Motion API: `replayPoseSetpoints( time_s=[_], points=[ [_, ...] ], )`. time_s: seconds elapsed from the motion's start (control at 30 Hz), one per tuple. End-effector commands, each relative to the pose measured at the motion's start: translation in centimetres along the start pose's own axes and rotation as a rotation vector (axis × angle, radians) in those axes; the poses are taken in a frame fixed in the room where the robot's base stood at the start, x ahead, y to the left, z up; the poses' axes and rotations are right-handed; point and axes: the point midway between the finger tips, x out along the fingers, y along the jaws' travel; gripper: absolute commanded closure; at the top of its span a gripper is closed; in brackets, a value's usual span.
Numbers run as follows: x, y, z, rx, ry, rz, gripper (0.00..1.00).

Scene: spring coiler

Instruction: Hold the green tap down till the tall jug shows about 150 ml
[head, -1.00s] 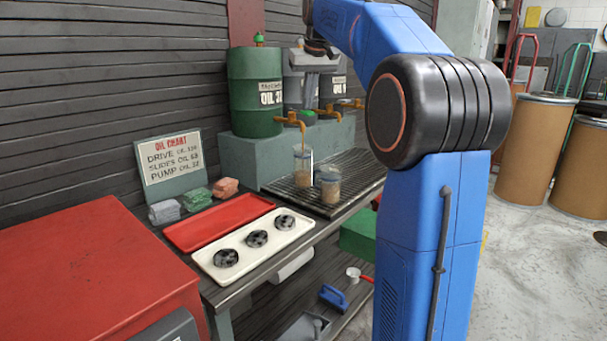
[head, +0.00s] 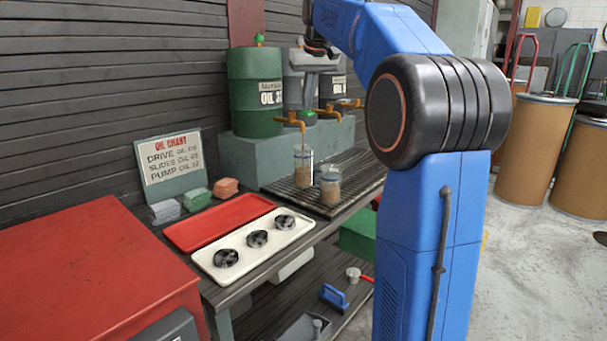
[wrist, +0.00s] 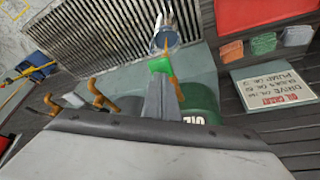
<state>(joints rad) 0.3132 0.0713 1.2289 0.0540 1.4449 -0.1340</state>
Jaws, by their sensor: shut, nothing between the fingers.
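The green tap (head: 309,119) is on the spout in front of the green oil drum (head: 255,92); its green top also shows in the wrist view (wrist: 159,65). My gripper (wrist: 163,80) is shut, with its fingertips at the green top, seemingly pressing it. A thin brown stream runs from the orange spout (head: 290,119) into the clear jug (head: 303,160) below. That jug stands on the grating and holds brownish oil. Its scale is too small to read. A second clear jug (head: 330,184) with brownish contents stands in front of it.
Two more orange taps (wrist: 97,95) sit beside the green one. An oil chart (head: 170,160), coloured cloths, a red tray (head: 218,222) and a cream tray (head: 215,262) with three dark round parts lie left of the grating (head: 290,190). A red cabinet (head: 90,260) fills the near left.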

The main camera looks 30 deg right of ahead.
Motion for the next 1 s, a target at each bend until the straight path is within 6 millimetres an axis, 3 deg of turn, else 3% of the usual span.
replayPoseSetpoints(
  time_s=[0.57,1.0],
  points=[
    [-0.1,0.0,-0.1,0.0,-0.001,0.0,1.0],
    [-4.7,0.0,-2.1,0.0,0.002,0.0,1.0]
  ],
)
